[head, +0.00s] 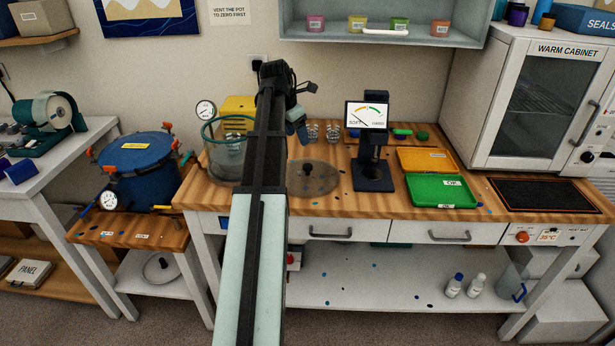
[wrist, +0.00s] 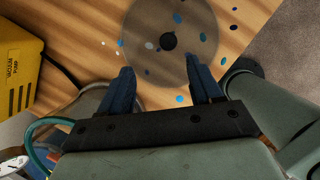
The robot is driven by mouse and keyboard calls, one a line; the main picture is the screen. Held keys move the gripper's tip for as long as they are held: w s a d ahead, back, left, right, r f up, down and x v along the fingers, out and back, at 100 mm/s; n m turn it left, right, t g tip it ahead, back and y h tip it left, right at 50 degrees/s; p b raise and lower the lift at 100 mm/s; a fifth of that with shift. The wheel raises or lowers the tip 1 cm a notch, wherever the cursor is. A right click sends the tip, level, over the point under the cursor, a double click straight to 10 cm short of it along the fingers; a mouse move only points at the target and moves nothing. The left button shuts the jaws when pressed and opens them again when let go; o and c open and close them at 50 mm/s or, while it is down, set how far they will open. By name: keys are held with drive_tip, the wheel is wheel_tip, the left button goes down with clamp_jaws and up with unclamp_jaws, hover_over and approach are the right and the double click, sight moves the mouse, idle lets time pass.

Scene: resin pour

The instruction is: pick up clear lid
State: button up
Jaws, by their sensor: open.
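The clear lid (head: 322,184) is a round see-through disc with a black knob. It lies flat on the wooden bench, just right of my arm in the head view. In the wrist view the clear lid (wrist: 196,28) is beyond my fingertips, with its knob roughly ahead of the gap between them. My gripper (wrist: 160,66) is open and empty, its two blue fingers apart from the knob. In the head view my gripper (head: 299,126) is above the bench behind the lid, partly hidden by my arm.
A clear round chamber (head: 224,160) stands left of my arm, near the yellow vacuum pump (head: 237,105). Small clear cups (head: 332,133) stand behind the lid. The dark hardness gauge (head: 373,180) stands right of it, then a green tray (head: 442,190) and an orange tray (head: 427,160).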

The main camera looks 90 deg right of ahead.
sight(307, 165)
drive_tip(key=shift+n+y, duration=0.3)
drive_tip(key=shift+n, duration=0.1)
drive_tip(key=shift+a+x, duration=0.2)
drive_tip(key=shift+x, duration=2.1)
drive_tip(key=shift+a+x, duration=0.15)
drive_tip(key=shift+x, duration=2.15)
drive_tip(key=shift+a+x, duration=0.2)
drive_tip(key=shift+x, duration=2.1)
drive_tip(key=shift+s, duration=0.1)
drive_tip(key=shift+c, duration=0.2)
clamp_jaws()
